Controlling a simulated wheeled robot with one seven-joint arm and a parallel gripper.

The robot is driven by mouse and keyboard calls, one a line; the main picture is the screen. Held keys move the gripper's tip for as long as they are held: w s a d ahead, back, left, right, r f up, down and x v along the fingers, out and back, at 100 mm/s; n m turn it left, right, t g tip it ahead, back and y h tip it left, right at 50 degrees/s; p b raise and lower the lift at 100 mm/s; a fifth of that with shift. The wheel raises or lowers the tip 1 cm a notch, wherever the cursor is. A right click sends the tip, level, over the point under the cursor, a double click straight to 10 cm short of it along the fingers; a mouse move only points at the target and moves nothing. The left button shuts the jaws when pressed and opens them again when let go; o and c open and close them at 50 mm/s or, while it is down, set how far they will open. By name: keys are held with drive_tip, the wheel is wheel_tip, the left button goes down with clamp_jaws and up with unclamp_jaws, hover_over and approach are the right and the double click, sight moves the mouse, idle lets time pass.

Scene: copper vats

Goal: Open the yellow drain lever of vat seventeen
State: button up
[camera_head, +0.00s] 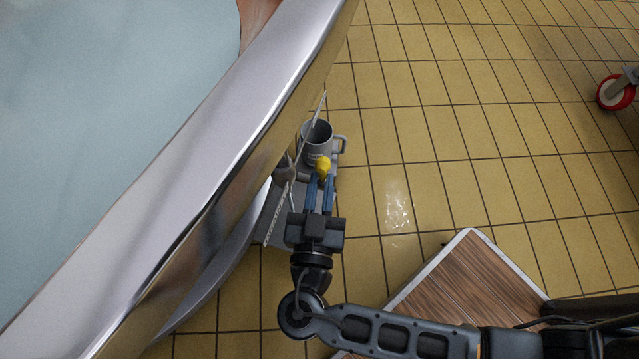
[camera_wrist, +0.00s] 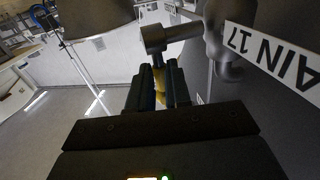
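The yellow drain lever (camera_head: 323,164) sits below the vat's metal rim (camera_head: 215,160), at its outer side. My gripper (camera_head: 321,183) reaches it from below in the head view. Its two blue fingers stand close together, one on each side of the lever. In the wrist view the yellow lever (camera_wrist: 160,92) fills the narrow gap between the fingers, so they look shut on it; its lower part is hidden by them. A grey metal valve and pipe (camera_wrist: 168,38) lie just beyond. A white label (camera_wrist: 275,58) beside it shows "AIN 17", partly cut off.
A grey mug-shaped vessel (camera_head: 317,140) with a handle stands just beyond the lever. A wood-topped platform with a pale edge (camera_head: 470,275) is at the lower right. A red-rimmed wheel (camera_head: 615,92) is far right. The yellow tiled floor (camera_head: 450,140) between is clear.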

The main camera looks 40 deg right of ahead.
drive_tip(key=o, duration=0.4)
drive_tip(key=p+v, duration=0.1)
drive_tip(key=v, duration=0.7)
drive_tip(key=shift+d, duration=0.1)
